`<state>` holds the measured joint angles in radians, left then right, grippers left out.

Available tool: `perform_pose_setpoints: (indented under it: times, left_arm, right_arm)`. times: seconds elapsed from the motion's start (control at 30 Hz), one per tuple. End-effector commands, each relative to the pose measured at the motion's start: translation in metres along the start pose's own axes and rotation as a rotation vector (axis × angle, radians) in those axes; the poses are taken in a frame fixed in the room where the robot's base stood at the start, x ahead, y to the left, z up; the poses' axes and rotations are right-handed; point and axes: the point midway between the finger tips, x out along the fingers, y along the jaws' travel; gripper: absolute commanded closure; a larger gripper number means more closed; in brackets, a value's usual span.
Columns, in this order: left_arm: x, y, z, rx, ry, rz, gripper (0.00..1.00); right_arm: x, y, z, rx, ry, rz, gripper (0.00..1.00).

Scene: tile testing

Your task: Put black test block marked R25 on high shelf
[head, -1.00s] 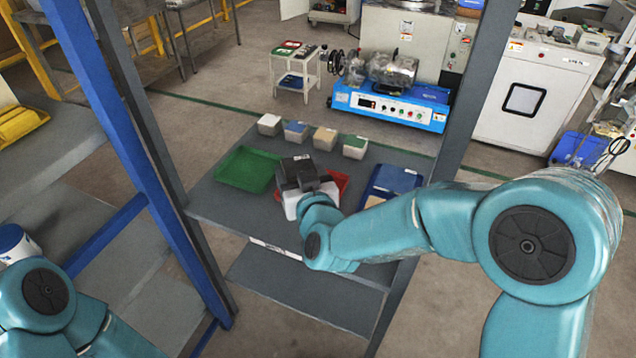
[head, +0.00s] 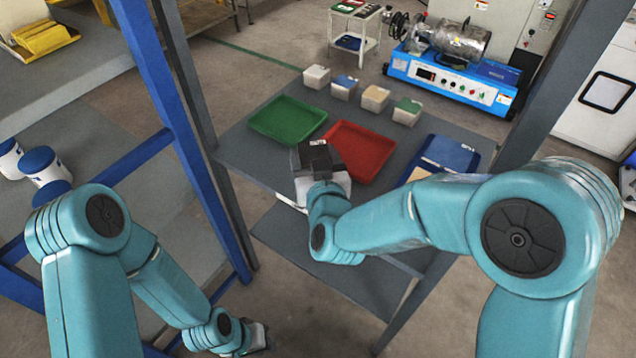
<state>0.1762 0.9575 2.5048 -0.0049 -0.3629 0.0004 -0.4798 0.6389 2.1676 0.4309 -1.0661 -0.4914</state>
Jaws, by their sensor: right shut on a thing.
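A black block (head: 314,155) with a small white label is in my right gripper (head: 318,168). The label is too small to read. The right gripper is shut on the block above the front part of the grey shelf board (head: 240,146), in front of the red tray (head: 362,146). Whether the block touches the board is hard to tell. My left gripper (head: 258,338) is low at the bottom of the view, well away from the block; its jaws are too small to judge.
A green tray (head: 288,120), several small sample boxes (head: 344,87) and a blue case (head: 450,153) stand on the same board. A lower shelf (head: 325,268) lies beneath. Blue uprights (head: 158,75) and a grey post (head: 560,80) frame the rack. White-and-blue buckets (head: 42,165) are at left.

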Motion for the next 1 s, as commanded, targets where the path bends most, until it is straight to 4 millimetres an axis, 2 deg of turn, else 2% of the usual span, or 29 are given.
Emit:
perform_pose_setpoints:
  times: [0.03,0.1,0.3,0.53,0.93,0.97,1.0]
  left_arm:
    - [0.005,-0.002,0.000,0.000,0.000,0.000,0.77]
    - [0.006,-0.002,0.000,0.000,0.000,0.000,0.77]
    - [0.008,-0.003,0.000,0.000,0.000,0.000,0.77]
    - [0.016,-0.006,0.000,0.000,0.000,0.000,0.77]
    - [0.020,-0.007,0.000,0.000,0.000,0.000,0.77]
    - [0.019,-0.007,0.000,0.000,0.000,0.000,0.77]
    - [0.019,-0.007,0.000,0.000,0.000,0.000,0.77]
  right_arm:
    - [0.003,0.001,0.013,-0.001,0.000,0.002,0.85]
    - [0.004,0.001,0.023,0.000,0.002,0.001,0.85]
    - [0.007,0.002,0.036,0.000,0.004,0.001,0.85]
    - [0.014,0.003,0.071,-0.001,0.002,0.001,0.85]
    - [0.014,0.003,0.076,0.001,0.005,0.001,0.85]
    - [0.014,0.003,0.076,0.001,0.002,0.001,0.25]
    - [0.014,0.003,0.076,0.001,0.002,0.001,0.12]
